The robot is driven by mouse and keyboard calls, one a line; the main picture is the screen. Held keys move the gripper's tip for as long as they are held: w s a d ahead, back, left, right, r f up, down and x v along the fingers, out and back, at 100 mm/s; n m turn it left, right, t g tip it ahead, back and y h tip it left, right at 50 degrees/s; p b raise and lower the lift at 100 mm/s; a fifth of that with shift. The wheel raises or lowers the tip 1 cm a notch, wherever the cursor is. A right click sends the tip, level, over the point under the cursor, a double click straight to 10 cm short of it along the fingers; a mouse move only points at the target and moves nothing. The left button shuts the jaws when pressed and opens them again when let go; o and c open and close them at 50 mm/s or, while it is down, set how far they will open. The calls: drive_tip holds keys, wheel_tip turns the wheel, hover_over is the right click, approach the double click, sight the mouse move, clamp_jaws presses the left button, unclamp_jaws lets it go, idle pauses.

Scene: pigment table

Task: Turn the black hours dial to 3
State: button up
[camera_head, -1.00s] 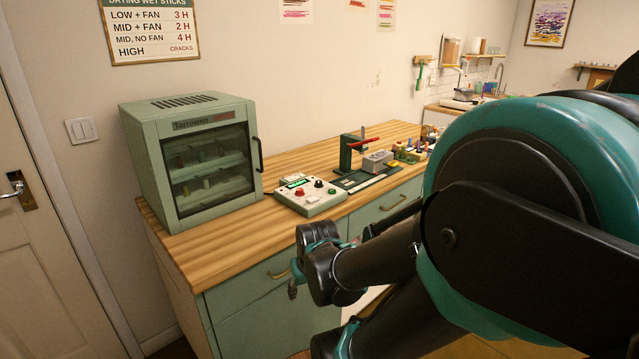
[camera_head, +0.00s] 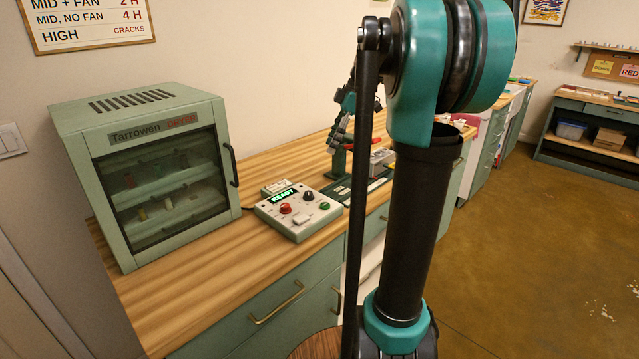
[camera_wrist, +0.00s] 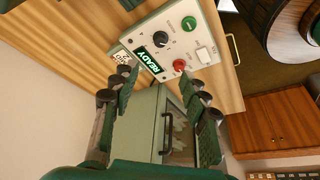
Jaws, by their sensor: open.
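The black dial (camera_head: 308,195) sits at the back middle of the pale control box (camera_head: 272,220), between a red knob (camera_head: 285,208) and a green knob (camera_head: 324,205). In the wrist view the black dial (camera_wrist: 160,39) shows with marks around it; I cannot read which number it points to. The box's display (camera_wrist: 153,60) reads READY. My gripper (camera_wrist: 157,84) is open and empty, its fingers spread apart below the box in the wrist view.
The green dryer (camera_head: 75,175) with a glass door stands left of the box on the wooden counter (camera_head: 200,268). A green stand and a grey block (camera_head: 382,157) are behind my arm on the right. The counter in front of the dryer is clear.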

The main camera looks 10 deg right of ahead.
sight(309, 193)
drive_tip(key=x, duration=1.7)
drive_tip(key=shift+f, duration=0.2)
clamp_jaws()
